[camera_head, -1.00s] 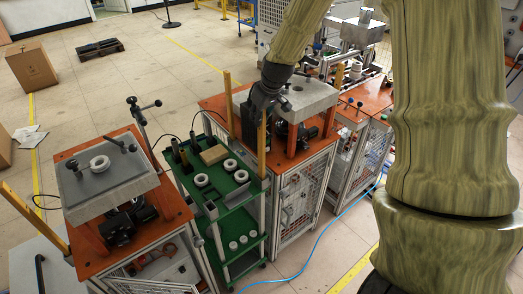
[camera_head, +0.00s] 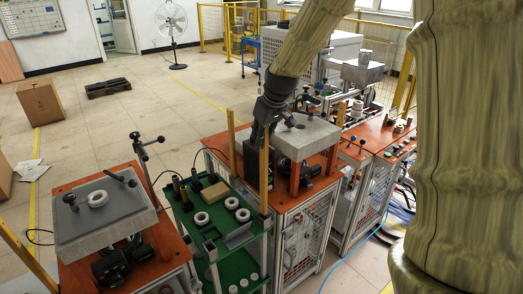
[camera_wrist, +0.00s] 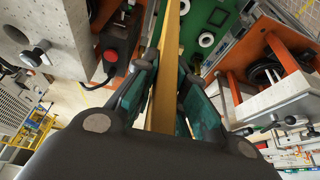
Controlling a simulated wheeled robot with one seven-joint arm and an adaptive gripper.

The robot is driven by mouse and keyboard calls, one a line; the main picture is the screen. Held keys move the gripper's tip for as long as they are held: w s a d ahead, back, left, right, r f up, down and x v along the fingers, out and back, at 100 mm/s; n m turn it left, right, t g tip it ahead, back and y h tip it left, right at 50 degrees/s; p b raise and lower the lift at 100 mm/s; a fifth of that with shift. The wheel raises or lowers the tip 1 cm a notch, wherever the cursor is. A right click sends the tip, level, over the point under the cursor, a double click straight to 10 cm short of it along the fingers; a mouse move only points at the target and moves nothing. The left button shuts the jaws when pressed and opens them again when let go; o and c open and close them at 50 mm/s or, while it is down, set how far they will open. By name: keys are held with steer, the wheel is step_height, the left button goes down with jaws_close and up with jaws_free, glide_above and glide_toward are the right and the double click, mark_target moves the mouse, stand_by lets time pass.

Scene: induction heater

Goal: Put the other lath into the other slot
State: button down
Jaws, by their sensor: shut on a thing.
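My gripper (camera_head: 264,125) is shut on a long yellow-brown wooden lath (camera_head: 264,170), which hangs upright by the near right corner of the green cart. In the wrist view the lath (camera_wrist: 166,95) runs between the teal finger pads of my gripper (camera_wrist: 168,95). Its lower end looks close to the cart's edge; whether it touches is unclear. A third yellow bar (camera_head: 32,246) stands tilted in the picture at the left table. I cannot make out a slot.
The green cart (camera_head: 221,250) carries white rings (camera_head: 202,218) and a brown block (camera_head: 215,192). Orange tables with grey slabs stand left (camera_head: 100,218) and right (camera_head: 308,138) of it. A blue cable lies on the floor at right.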

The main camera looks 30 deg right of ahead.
steer(key=shift+r+p, duration=2.6)
steer(key=shift+r, duration=2.7)
steer(key=shift+f, duration=0.1)
